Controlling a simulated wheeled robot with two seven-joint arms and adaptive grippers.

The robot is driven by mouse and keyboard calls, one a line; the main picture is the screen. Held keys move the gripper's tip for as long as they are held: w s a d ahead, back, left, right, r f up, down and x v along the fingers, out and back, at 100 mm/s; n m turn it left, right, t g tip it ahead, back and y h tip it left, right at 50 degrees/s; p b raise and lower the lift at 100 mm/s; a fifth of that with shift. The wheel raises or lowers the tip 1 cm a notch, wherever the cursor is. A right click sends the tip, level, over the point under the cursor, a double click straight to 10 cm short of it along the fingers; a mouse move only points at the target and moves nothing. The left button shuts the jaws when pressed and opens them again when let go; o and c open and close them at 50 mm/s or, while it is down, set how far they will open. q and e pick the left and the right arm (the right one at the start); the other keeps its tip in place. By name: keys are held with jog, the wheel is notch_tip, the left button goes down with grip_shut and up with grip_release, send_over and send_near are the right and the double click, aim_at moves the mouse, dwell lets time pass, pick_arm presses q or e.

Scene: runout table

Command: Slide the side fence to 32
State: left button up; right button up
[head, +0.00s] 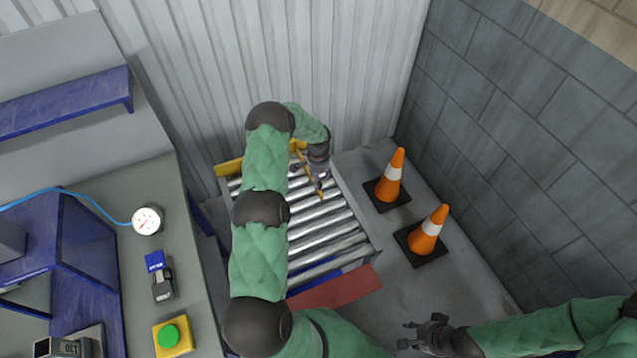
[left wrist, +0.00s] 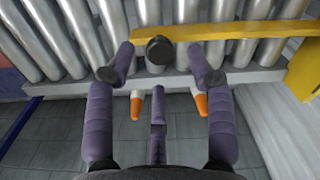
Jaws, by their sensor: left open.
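The side fence is a yellow bar (left wrist: 240,30) with a black knob (left wrist: 160,50), lying over the rollers in the left wrist view. In the head view a thin part of the fence (head: 321,194) shows beside my left gripper (head: 318,182). My left gripper (left wrist: 162,62) is open, with one finger on each side of the knob; I cannot tell whether they touch it. No scale or number is readable. My right gripper (head: 406,334) is open and empty at the lower right, away from the table.
The roller table (head: 358,215) has a yellow end bar (head: 230,167) by the corrugated wall. Two orange cones (head: 391,176) (head: 428,232) stand to its right. A grey bench (head: 120,250) with a gauge (head: 147,220) and a green button (head: 168,336) is at left. My left arm hides part of the rollers.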

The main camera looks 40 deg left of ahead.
pick_arm(q)
jog(key=shift+f, duration=1.55)
grip_shut()
